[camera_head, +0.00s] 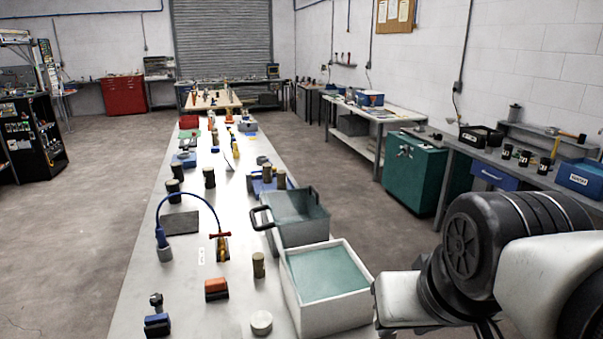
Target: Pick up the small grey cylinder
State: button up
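A short pale grey cylinder (261,323) stands on the long light table (188,285) near its front edge. A taller, thin brown-grey cylinder (258,265) stands farther back, left of the white bin. More dark cylinders (209,178) stand farther along the table, some in pairs. I cannot tell for certain which one is the small grey cylinder. My arm enters at the lower right, beyond the right side of the table. My gripper's fingers do not show, and nothing is seen held.
A white bin (325,312) and a grey handled crate (300,232) line the table's right side. An orange-red block (216,289), a blue-black tool (157,322) and a blue curved hose (190,196) are nearby. Bare tabletop lies between them.

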aim_at(281, 175)
jog(key=i+l+z, duration=0.1)
jog(key=l, duration=0.25)
jog(key=i+l+z, duration=0.15)
jog(key=l, duration=0.15)
jog(key=l+z, duration=0.1)
jog(key=l, duration=0.25)
jog(key=i+l+z, duration=0.35)
jog(key=l, duration=0.15)
jog(key=i+l+z, duration=0.3)
jog(key=i+l+u, duration=0.15)
jog(key=i, duration=0.3)
jog(key=i+l+u, duration=0.2)
jog(key=i, duration=0.25)
jog(key=i+l+u, duration=0.15)
jog(key=i, duration=0.3)
jog(key=i+j+u, duration=0.1)
jog(key=i+u, duration=0.65)
jog(key=i+l+u, duration=0.2)
jog(key=i+u, duration=0.45)
jog(key=i, duration=0.5)
jog(key=i+l+u, duration=0.2)
jog(key=i, duration=0.55)
jog(key=i+j+u, duration=0.15)
jog(key=i+u, duration=0.6)
jog(key=u, duration=0.2)
jog(key=i+u, duration=0.45)
jog(key=k+l, duration=0.05)
